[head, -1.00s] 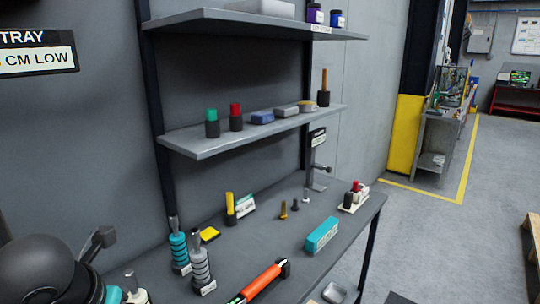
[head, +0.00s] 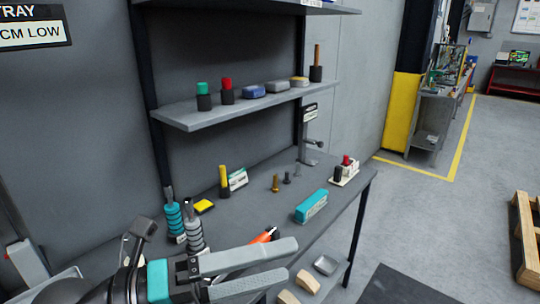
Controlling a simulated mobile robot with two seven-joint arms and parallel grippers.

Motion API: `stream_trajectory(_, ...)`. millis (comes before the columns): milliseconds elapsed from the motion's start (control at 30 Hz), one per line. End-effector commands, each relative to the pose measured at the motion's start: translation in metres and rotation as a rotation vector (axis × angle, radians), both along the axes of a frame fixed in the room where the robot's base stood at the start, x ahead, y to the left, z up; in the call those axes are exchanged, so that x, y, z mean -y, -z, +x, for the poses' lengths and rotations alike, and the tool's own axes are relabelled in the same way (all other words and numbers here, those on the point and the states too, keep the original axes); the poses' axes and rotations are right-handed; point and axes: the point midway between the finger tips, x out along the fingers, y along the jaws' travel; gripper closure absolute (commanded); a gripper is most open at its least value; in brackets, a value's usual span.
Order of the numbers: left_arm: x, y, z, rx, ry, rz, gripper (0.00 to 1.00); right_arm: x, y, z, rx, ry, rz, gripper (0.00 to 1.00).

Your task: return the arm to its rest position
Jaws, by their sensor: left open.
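My left gripper (head: 290,262) is at the bottom of the head view, its arm coming in from the lower left. Its two long grey fingers are apart and nothing is between them. It is in front of the workbench (head: 265,200) and hides part of the orange-handled tool (head: 265,236) lying there. The black arm links behind it fill the lower left corner. My right gripper is not in view.
Ringed posts, teal (head: 174,221) and grey (head: 193,232), stand near the gripper. A teal box (head: 311,206) lies near the bench's front edge. A shelf (head: 215,112) with several small items hangs above. Open floor (head: 425,225) and a pallet (head: 524,240) are at right.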

Motion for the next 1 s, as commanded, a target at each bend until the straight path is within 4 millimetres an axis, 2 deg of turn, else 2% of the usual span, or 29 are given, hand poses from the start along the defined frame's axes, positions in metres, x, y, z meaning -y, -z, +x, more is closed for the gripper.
stream_trajectory(100,-0.010,-0.038,0.011,-0.049,-0.085,-0.277,0.15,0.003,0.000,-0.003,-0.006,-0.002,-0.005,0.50)
stream_trajectory(233,-0.040,-0.064,0.033,-0.131,-0.225,-0.553,0.15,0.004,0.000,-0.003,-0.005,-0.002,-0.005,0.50)
stream_trajectory(367,-0.082,-0.067,0.059,-0.248,-0.407,-0.793,0.15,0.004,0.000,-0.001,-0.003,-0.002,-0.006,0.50)
stream_trajectory(467,-0.117,-0.051,0.078,-0.362,-0.572,-0.947,0.15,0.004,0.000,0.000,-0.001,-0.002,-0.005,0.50)
stream_trajectory(567,-0.150,-0.020,0.092,-0.498,-0.751,-1.069,0.15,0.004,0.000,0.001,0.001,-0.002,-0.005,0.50)
stream_trajectory(667,-0.178,0.024,0.098,-0.656,-0.940,-1.156,0.15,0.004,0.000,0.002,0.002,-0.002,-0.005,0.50)
stream_trajectory(700,-0.187,0.044,0.098,-0.725,-1.018,-1.180,0.15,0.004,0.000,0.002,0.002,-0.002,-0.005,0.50)
stream_trajectory(767,-0.198,0.076,0.093,-0.835,-1.132,-1.204,0.15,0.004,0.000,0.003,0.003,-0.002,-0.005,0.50)
stream_trajectory(867,-0.208,0.133,0.076,-1.035,-1.323,-1.206,0.15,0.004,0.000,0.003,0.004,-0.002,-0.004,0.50)
stream_trajectory(900,-0.209,0.155,0.066,-1.120,-1.395,-1.196,0.15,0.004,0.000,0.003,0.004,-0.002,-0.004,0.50)
stream_trajectory(1000,-0.205,0.206,0.035,-1.333,-1.557,-1.138,0.15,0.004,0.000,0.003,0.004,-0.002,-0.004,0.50)
